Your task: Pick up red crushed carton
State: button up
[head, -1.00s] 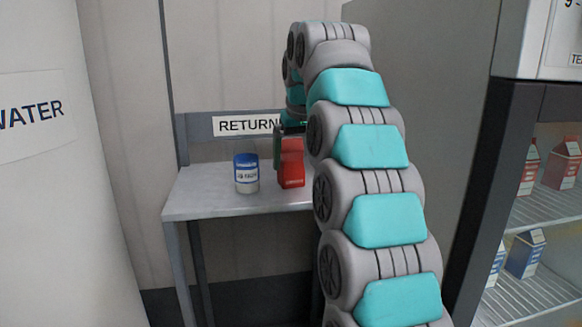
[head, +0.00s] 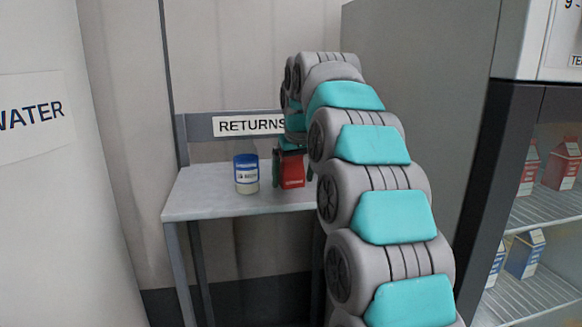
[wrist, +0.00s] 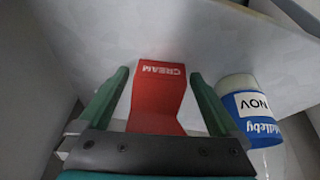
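The red carton (head: 292,174) stands on the grey returns table, its upper part hidden behind my gripper in the head view. A gap shows between the carton and each finger there. Its crushed shape is hard to make out, though it narrows partway along in the wrist view.
A blue-and-white tub (head: 246,174) stands just left of the carton; the wrist view shows this tub (wrist: 248,108) close outside the right finger. The table (head: 205,200) has a back rail with a RETURNS sign (head: 249,125). A fridge with cartons (head: 525,253) stands at right.

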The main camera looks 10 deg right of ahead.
jog(key=c, duration=1.2)
jog(key=shift+r, duration=0.15)
